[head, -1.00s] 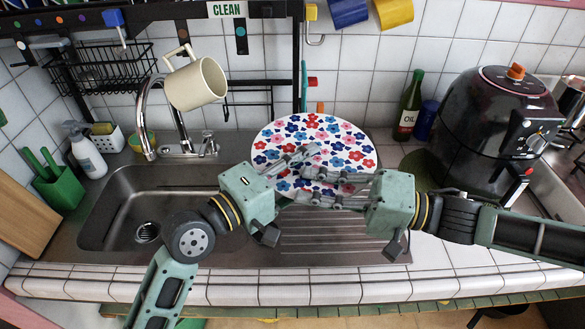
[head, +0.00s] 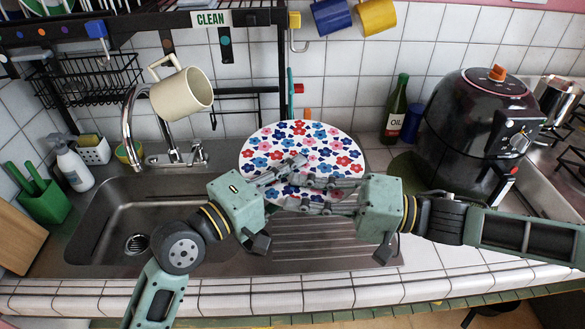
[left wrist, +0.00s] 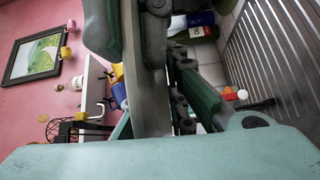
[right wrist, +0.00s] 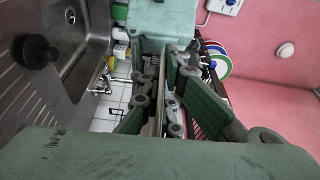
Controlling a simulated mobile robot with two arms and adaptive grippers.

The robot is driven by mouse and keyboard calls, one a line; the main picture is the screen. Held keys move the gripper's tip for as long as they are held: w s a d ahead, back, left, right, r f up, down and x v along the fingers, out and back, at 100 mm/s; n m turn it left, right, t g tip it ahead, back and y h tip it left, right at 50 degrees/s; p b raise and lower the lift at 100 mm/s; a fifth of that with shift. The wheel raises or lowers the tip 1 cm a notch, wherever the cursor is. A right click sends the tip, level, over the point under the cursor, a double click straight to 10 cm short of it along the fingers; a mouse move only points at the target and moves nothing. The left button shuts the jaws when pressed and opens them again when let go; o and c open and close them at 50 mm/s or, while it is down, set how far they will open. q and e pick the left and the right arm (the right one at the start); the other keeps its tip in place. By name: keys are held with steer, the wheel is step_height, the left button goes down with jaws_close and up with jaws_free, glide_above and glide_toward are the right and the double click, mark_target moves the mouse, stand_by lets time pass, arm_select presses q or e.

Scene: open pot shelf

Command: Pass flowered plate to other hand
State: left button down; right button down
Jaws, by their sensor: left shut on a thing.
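The flowered plate (head: 340,147), white with red, blue and pink flowers, is held tilted in the air above the right side of the sink unit. My left gripper (head: 298,174) is shut on its near edge, coming from the left. My right gripper (head: 308,196) comes from the right with its fingers around the same near edge, overlapping the left fingers. In the left wrist view the plate (left wrist: 150,100) shows edge-on between the fingers. The right wrist view also shows the plate (right wrist: 157,110) as a thin edge between the fingers. Whether the right fingers press on it is unclear.
A black air fryer (head: 478,130) stands at the right, with an oil bottle (head: 394,112) behind the plate. A cream mug (head: 183,96) hangs near the faucet (head: 128,125). The sink basin (head: 125,215) at left is empty. The drainboard (head: 315,240) below the grippers is clear.

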steer(key=c, duration=1.9)
jaws_free()
steer(key=shift+o, duration=0.2)
